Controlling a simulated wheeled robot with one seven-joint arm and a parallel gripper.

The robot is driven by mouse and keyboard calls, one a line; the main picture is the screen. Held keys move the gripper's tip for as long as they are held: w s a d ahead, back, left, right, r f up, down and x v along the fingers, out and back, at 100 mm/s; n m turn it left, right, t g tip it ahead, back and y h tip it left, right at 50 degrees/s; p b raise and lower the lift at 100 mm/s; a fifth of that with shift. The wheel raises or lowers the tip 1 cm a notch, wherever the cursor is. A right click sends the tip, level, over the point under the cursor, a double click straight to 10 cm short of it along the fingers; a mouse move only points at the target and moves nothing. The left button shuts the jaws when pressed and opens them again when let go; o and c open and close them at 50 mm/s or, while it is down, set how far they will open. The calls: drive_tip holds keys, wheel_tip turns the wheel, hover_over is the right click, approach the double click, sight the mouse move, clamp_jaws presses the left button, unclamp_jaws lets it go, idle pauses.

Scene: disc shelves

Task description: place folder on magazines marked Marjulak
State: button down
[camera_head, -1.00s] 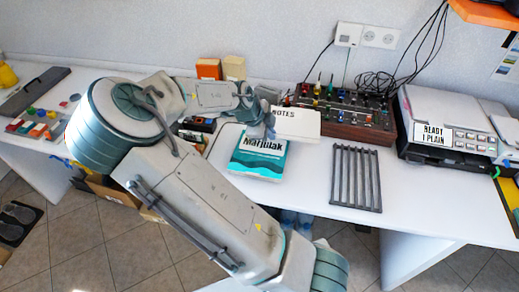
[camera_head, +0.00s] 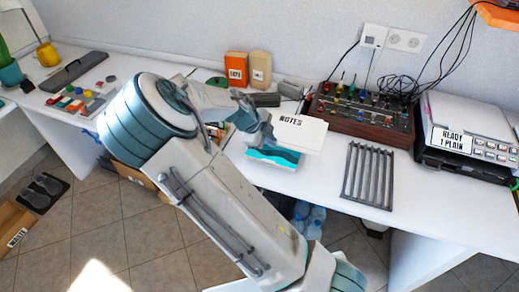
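The white folder marked NOTES (camera_head: 305,137) is at my gripper (camera_head: 268,138), which meets its left edge and appears shut on it. The folder covers most of the magazines (camera_head: 275,159), a teal and white stack lying on the white desk. Only the lower, wavy-patterned part of the magazines shows; their Marjulak lettering is hidden now. I cannot tell whether the folder touches the magazines or is held just above them. My arm hides the desk to the left of the stack.
A grey slatted rack (camera_head: 368,176) lies right of the magazines. Behind are a brown panel with coloured knobs (camera_head: 362,115) and a printer marked READY 1 PLAIN (camera_head: 468,125). Orange (camera_head: 237,68) and tan (camera_head: 260,70) boxes stand at the back. The desk's front edge is close.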

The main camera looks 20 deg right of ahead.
drive_tip(key=shift+w+a+f+p, duration=0.2)
drive_tip(key=shift+w+a+f, duration=0.25)
drive_tip(key=shift+a+f, duration=0.55)
drive_tip(key=shift+w+a+f+p, duration=0.15)
drive_tip(key=shift+w+a+f, duration=0.35)
drive_tip(key=shift+f, duration=0.95)
drive_tip(key=shift+w+a+f+p, duration=0.2)
drive_tip(key=shift+w+a+f, duration=0.2)
drive_tip(key=shift+a+f, duration=0.6)
drive_tip(key=shift+d+f, duration=0.2)
drive_tip(key=shift+f, duration=0.1)
drive_tip(key=shift+f, duration=0.15)
drive_tip(key=c, duration=1.6)
unclamp_jaws()
drive_tip(key=shift+r, duration=0.25)
